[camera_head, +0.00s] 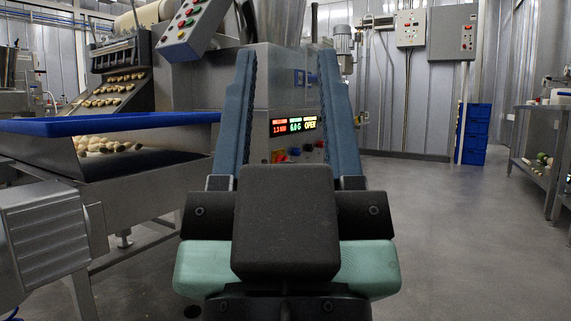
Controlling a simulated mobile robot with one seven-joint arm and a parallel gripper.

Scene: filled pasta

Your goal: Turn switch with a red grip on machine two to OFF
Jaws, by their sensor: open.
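My gripper (287,60) fills the middle of the view, its two blue-grey fingers spread wide apart with nothing held. Between the fingers stands a grey machine (262,85), some way ahead, with a lit display (293,126) showing red, green and yellow figures. Below the display is a row of small coloured controls (295,153), among them red and blue ones; they are too small to tell which is a switch. No label saying machine two is readable. The dark block of my gripper hides the lower part of the machine.
A conveyor (110,122) with a blue rim stands close at left, below a tilted button panel (187,27). Grey wall boxes (452,32) hang at the back. Blue crates (474,133) and a metal shelf (540,150) are at right. The floor (445,235) at right is clear.

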